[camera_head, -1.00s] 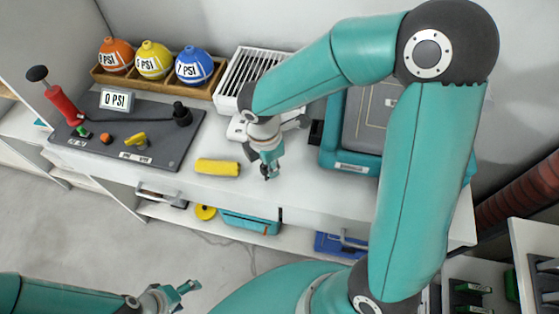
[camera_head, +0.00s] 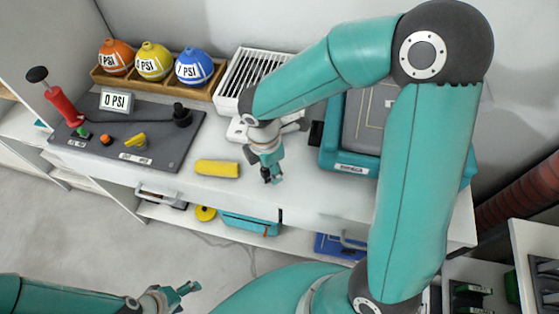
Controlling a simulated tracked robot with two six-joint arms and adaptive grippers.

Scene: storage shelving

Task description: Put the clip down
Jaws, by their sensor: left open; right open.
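My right gripper (camera_head: 271,178) points down at the white worktop, near its front edge. It is open, with dark and teal fingertips close to the surface. I cannot make out a clip for certain; a small dark shape at the fingertips is too small to tell from the fingers. A yellow cylinder-like object (camera_head: 217,168) lies on the worktop just left of my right gripper, apart from it. My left gripper (camera_head: 188,289) is open and empty at the bottom left, over the floor in front of the bench.
A dark panel (camera_head: 165,148) with a red pump (camera_head: 62,104) stands at left. Orange (camera_head: 116,56), yellow (camera_head: 152,60) and blue (camera_head: 194,66) balls sit in a wooden rack behind. A white slatted unit (camera_head: 250,72) and teal case (camera_head: 345,165) stand behind the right gripper.

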